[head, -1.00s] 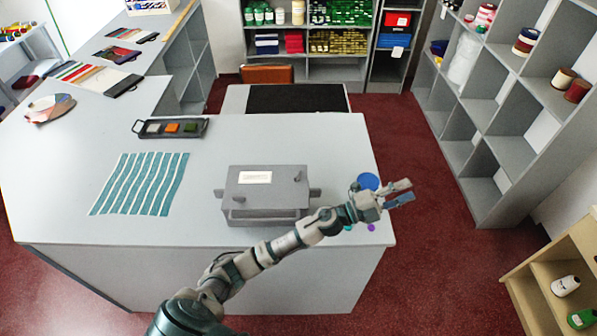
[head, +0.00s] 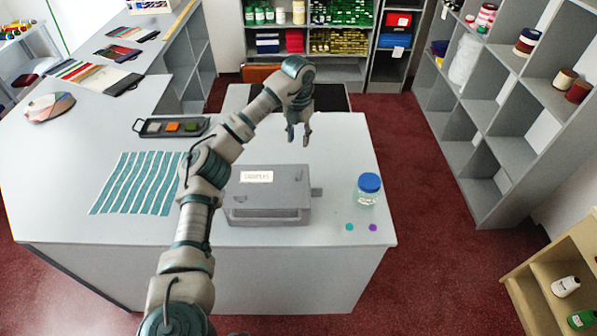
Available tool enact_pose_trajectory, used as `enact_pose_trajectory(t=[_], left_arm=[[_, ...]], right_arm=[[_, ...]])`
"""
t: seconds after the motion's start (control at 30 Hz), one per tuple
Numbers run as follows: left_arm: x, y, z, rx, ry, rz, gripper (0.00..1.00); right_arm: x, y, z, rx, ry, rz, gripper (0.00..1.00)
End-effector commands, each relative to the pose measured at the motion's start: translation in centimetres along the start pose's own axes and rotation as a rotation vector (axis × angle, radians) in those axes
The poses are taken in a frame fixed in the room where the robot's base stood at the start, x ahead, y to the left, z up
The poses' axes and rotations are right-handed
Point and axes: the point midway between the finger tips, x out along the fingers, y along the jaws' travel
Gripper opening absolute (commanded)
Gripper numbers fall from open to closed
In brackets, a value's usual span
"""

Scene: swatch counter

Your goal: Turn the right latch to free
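A grey box (head: 268,205) with a white label reading something like "SAMPLES" stands near the front of the counter. Two small latches stick up from its lid: the right latch (head: 298,174) near the back right of the label, and the left latch (head: 240,199) at the front left. Which way each is turned is too small to tell. My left gripper (head: 299,138) is above and behind the right latch in the picture, fingers pointing down, apart and empty. It does not appear to touch the box. My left arm covers the box's left end. My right gripper is not in view.
A clear jar with a blue lid (head: 369,184) stands right of the box, with a teal disc (head: 350,227) and a purple disc (head: 373,227) before it. A striped teal cloth (head: 130,183) and a dark tray (head: 170,127) lie to the left.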

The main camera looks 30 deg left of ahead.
Motion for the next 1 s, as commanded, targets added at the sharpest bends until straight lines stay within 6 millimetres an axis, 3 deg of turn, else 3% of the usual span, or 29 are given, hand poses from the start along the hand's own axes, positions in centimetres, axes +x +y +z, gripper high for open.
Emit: enact_pose_trajectory(t=[0.27, 0.6, 0.8, 1.0], left_arm=[[7.0, -0.1, -0.1, 0.004, 0.004, -0.006, 0.38], [13.6, 0.0, -0.1, 0.004, 0.001, -0.005, 0.38], [15.2, -0.1, 0.0, 0.004, -0.002, -0.005, 0.38], [15.5, -0.1, -0.1, 0.004, -0.002, -0.005, 0.38]], right_arm=[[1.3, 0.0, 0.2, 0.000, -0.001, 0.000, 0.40], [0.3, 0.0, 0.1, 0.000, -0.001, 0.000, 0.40], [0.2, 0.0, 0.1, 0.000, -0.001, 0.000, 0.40], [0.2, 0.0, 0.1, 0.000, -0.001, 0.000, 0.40]])
